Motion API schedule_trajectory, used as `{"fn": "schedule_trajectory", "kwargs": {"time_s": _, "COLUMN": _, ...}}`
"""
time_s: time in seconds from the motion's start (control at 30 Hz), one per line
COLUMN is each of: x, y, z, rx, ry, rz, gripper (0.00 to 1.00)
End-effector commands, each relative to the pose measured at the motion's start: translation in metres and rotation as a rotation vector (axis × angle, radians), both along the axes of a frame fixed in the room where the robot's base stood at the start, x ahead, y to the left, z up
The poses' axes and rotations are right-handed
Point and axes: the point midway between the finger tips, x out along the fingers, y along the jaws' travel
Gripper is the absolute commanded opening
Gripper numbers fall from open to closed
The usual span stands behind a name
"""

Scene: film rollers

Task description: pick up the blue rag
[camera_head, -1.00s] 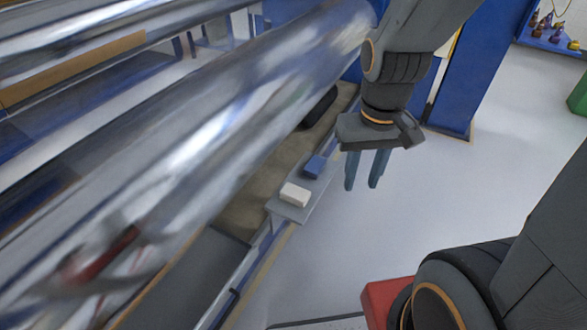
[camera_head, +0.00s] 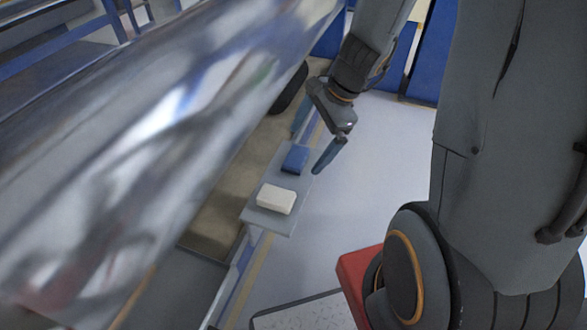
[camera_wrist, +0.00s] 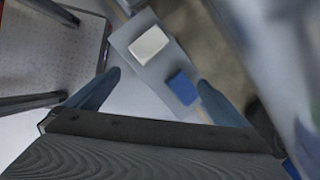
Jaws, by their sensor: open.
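The blue rag (camera_head: 295,158) is a small folded block lying on a narrow grey shelf (camera_head: 271,222), behind a white block. It also shows in the wrist view (camera_wrist: 182,88), close to the right fingertip. My gripper (camera_head: 314,148) is open and empty, with its two blue-grey fingers spread on either side of the far end of the shelf, just beyond and above the rag. In the wrist view my gripper (camera_wrist: 158,78) has the rag between its fingers' lines, nearer the right finger. I cannot tell the exact height gap.
A white block (camera_head: 276,199) lies on the shelf beside the rag. A large shiny roller (camera_head: 170,130) runs close along the left of the shelf. A red box (camera_head: 358,270) stands at the lower middle. The floor right of the shelf is clear.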

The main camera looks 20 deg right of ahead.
Motion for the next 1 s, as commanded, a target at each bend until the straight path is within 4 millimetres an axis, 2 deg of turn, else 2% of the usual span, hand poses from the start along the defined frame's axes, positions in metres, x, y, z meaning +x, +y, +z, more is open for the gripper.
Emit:
{"fn": "schedule_trajectory", "kwargs": {"time_s": 0.03, "x": 0.018, "y": -0.007, "z": -0.030, "rx": 0.037, "ry": 0.025, "rz": -0.132, "gripper": 1.00}}
{"fn": "schedule_trajectory", "kwargs": {"time_s": 0.1, "x": 0.037, "y": -0.015, "z": -0.051, "rx": 0.086, "ry": 0.053, "rz": -0.300, "gripper": 1.00}}
{"fn": "schedule_trajectory", "kwargs": {"time_s": 0.2, "x": 0.058, "y": -0.026, "z": -0.075, "rx": 0.143, "ry": 0.085, "rz": -0.492, "gripper": 1.00}}
{"fn": "schedule_trajectory", "kwargs": {"time_s": 0.33, "x": 0.074, "y": -0.036, "z": -0.093, "rx": 0.190, "ry": 0.111, "rz": -0.645, "gripper": 1.00}}
{"fn": "schedule_trajectory", "kwargs": {"time_s": 0.5, "x": 0.083, "y": -0.037, "z": -0.105, "rx": 0.211, "ry": 0.121, "rz": -0.708, "gripper": 1.00}}
{"fn": "schedule_trajectory", "kwargs": {"time_s": 0.77, "x": 0.092, "y": -0.027, "z": -0.126, "rx": 0.209, "ry": 0.120, "rz": -0.705, "gripper": 1.00}}
{"fn": "schedule_trajectory", "kwargs": {"time_s": 1.0, "x": 0.108, "y": -0.013, "z": -0.154, "rx": 0.208, "ry": 0.122, "rz": -0.702, "gripper": 1.00}}
